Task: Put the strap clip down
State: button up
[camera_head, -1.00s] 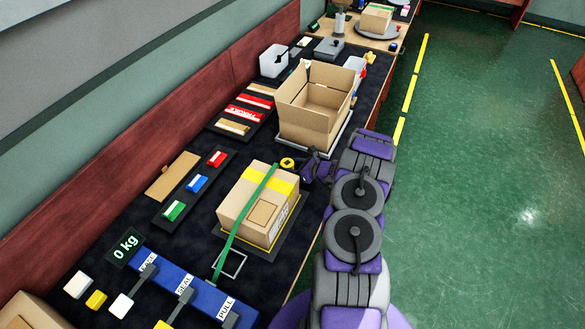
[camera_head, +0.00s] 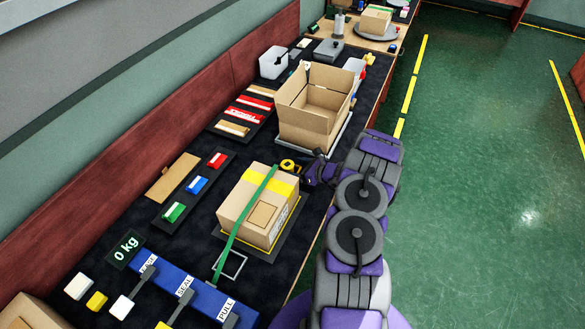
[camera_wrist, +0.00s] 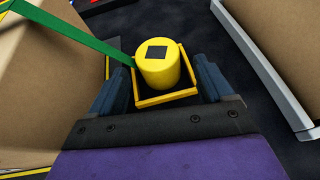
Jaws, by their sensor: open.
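The strap clip, as I take it, is a yellow cylinder with a dark square on top (camera_wrist: 158,62), and it also shows in the head view (camera_head: 288,164). In the head view my gripper (camera_head: 305,167) reaches in from the right, low beside the clip. A green strap (camera_wrist: 75,32) runs over the taped carton (camera_head: 237,200) and ends near the clip.
An open carton (camera_head: 303,123) stands on a pale-edged plate just beyond the clip. The taped carton is close on the near side, leaving a narrow gap for my gripper. A blue panel with levers (camera_head: 200,295) is nearer. Open floor lies to the right.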

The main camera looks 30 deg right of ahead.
jog(key=p+v, duration=0.1)
jog(key=v, duration=0.8)
jog(key=shift+s+d+r+p, duration=0.1)
jog(key=shift+s+d+p, duration=0.05)
jog(key=shift+s+p, duration=0.2)
